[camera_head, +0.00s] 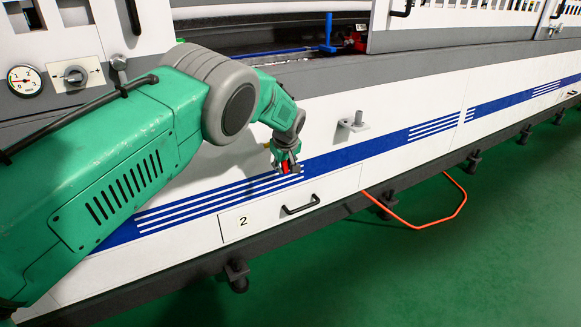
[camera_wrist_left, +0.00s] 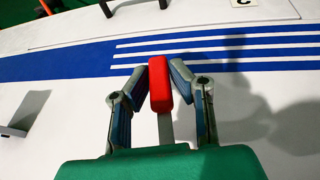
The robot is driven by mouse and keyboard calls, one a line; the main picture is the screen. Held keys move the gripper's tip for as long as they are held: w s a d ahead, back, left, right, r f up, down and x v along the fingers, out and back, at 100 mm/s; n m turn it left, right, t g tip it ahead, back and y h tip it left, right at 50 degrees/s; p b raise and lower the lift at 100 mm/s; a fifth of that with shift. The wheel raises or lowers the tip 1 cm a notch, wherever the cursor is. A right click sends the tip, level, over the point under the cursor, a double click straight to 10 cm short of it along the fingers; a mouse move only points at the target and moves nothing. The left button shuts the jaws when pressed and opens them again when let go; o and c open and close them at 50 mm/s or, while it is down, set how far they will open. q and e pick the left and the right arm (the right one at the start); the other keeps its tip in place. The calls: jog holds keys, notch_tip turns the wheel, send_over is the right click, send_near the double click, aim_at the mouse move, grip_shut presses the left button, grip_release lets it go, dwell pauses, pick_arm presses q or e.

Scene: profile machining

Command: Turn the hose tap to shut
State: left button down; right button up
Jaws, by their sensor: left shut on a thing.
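The hose tap shows as a red handle (camera_wrist_left: 160,88) on a grey metal stem in the left wrist view. In the head view only a small red part of the handle (camera_head: 285,168) shows between the fingers. My left gripper (camera_head: 287,163) is at the white machine front, just above the drawer. Its two fingers (camera_wrist_left: 157,75) are shut on the red handle, one on each side. The tap's body is hidden behind the gripper. My right gripper is in neither view.
A drawer marked 2 with a black handle (camera_head: 301,205) lies below the tap. A grey bracket (camera_head: 354,122) sticks out to the right. An orange hose (camera_head: 431,223) loops over the green floor. A gauge (camera_head: 25,81) and a knob (camera_head: 75,76) are at upper left.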

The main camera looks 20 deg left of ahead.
pick_arm(q)
jog(key=shift+s+a+f+g, duration=0.1)
jog(key=shift+a+f+g, duration=0.1)
jog(key=shift+a+g, duration=0.1)
jog(key=shift+s+d+g+y+b, duration=0.1)
jog(key=shift+s+g+y+b, duration=0.15)
jog(key=shift+y+b, duration=0.4)
jog(key=shift+r, duration=0.1)
jog(key=shift+g, duration=0.25)
jog(key=c, duration=1.5)
grip_release()
jog(key=shift+a, duration=0.2)
jog(key=shift+o, duration=0.2)
jog(key=shift+r, duration=0.1)
